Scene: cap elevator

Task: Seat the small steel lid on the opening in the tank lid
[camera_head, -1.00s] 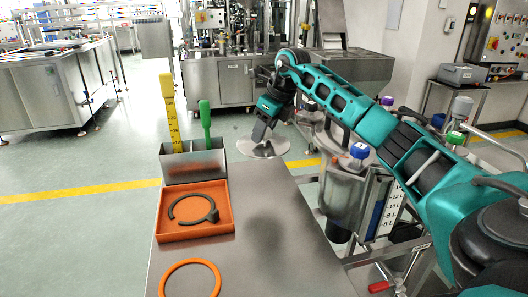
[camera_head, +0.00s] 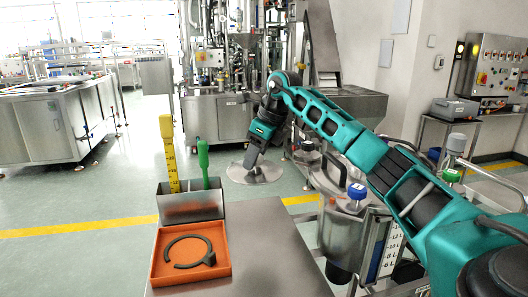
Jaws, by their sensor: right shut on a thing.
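The small steel lid (camera_head: 262,175) is a thin, round, shiny disc. My right gripper (camera_head: 251,164) is shut on it from above and holds it in the air, roughly level, just beyond the far end of the steel table. The steel tank (camera_head: 341,232) stands to the right of the table, and the lid is to its left and apart from it. My right arm crosses in front of the tank's top, so the tank lid and its opening are mostly hidden. A blue-capped fitting (camera_head: 357,191) shows at the tank's top. My left gripper is not in view.
The steel table (camera_head: 262,250) has an orange tray (camera_head: 160,262) with a dark open ring. A steel box (camera_head: 190,207) behind it holds a yellow dipstick (camera_head: 170,155) and a green-handled tool (camera_head: 204,165). The table's right half is clear. A level scale (camera_head: 392,250) stands beside the tank.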

